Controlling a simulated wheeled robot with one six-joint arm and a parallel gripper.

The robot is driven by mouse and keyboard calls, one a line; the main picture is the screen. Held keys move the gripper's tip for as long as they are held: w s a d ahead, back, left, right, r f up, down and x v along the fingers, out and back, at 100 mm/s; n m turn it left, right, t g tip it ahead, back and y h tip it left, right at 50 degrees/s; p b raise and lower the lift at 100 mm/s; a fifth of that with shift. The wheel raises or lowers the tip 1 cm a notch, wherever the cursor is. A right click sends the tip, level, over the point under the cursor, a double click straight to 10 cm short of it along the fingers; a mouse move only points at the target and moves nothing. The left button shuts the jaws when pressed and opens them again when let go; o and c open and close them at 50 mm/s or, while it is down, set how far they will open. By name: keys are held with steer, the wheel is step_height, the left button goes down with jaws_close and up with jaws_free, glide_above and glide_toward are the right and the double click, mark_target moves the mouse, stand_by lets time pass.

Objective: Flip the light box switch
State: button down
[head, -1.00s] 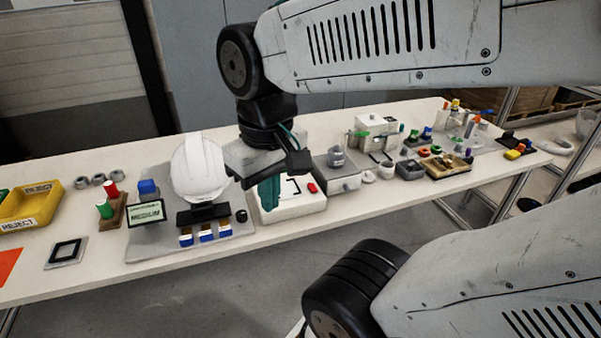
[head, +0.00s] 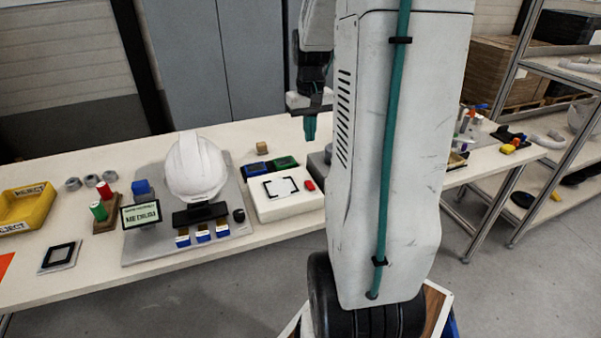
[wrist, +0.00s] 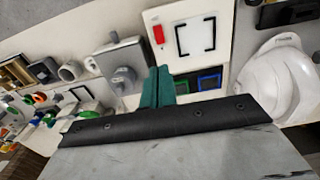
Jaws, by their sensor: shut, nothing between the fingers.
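The light box (head: 285,200) is a low white box on the table with a pale panel and black corner marks on its top. Its red switch (head: 309,185) sits at the right end of the top. In the wrist view the light box (wrist: 207,38) is near the top, with the red switch (wrist: 158,34) on its left side. My gripper (head: 310,130) has teal fingers, shut and empty. It hangs above the table, behind and apart from the box in the head view; it also shows in the wrist view (wrist: 158,88). I cannot tell whether the panel is lit.
A white helmet (head: 195,166) on a black stand is left of the box. Green and blue trays (head: 285,163) lie behind it, with a small brown block (head: 262,148). A grey device (wrist: 122,68) stands beside it. My arm hides part of the table on the right.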

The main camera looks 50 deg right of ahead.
mark_target(309, 183)
steer(key=shift+w, duration=0.1)
step_height(309, 183, down, 14)
stand_by(0.8)
steer(key=shift+d, duration=0.2)
steer(key=shift+w+a+f, duration=0.1)
steer(key=shift+a+f, duration=0.05)
steer(key=shift+a, duration=0.1)
steer(key=shift+s, duration=0.2)
steer(key=shift+s+a+r, duration=0.25)
steer(key=shift+s+a, duration=0.1)
steer(key=shift+s, duration=0.2)
steer(key=shift+r, duration=0.1)
